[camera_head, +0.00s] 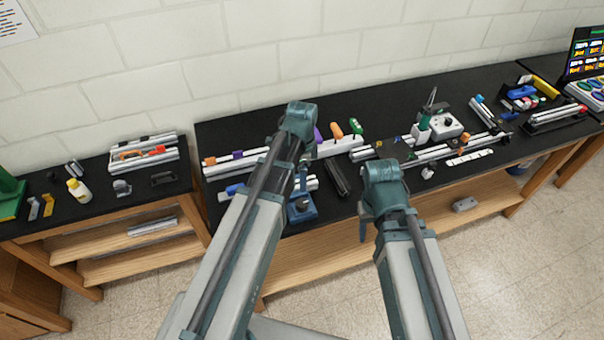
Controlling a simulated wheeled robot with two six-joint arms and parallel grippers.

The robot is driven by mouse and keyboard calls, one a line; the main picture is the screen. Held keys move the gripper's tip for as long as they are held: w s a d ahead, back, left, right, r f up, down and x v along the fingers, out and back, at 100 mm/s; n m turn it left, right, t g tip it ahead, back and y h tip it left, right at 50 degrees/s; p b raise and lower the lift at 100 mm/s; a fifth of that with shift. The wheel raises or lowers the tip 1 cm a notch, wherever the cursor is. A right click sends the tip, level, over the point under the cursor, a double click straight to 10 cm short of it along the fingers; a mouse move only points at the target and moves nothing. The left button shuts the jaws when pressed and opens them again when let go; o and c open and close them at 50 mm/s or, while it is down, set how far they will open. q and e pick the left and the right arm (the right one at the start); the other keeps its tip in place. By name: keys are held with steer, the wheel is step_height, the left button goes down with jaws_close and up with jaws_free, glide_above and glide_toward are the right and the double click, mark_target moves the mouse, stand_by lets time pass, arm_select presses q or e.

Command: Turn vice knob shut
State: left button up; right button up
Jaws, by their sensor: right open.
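A blue vice (301,210) with a dark round knob (303,204) stands at the front edge of the black workbench, just right of my left arm. My left arm rises in front of the bench and covers part of the area beside the vice. Its gripper is hidden from view. My right gripper (363,229) shows only as a small teal part below the bend of my right arm. It is open, to the right of the vice and apart from it, near the bench's front edge.
The black workbench (224,139) holds aluminium extrusions with coloured handled tools (338,130), dark rails (338,178) and a soldering station (441,127). A side bench at left holds a yellow bottle (77,190). A monitor (587,52) stands at far right.

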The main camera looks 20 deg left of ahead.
mark_target(302, 203)
arm_select(q)
steer(key=n, duration=1.2)
step_height(302, 203, down, 14)
steer(key=b, duration=1.3)
steer(key=shift+r+b, duration=0.1)
steer(key=shift+b, duration=0.3)
steer(key=shift+c, duration=0.3)
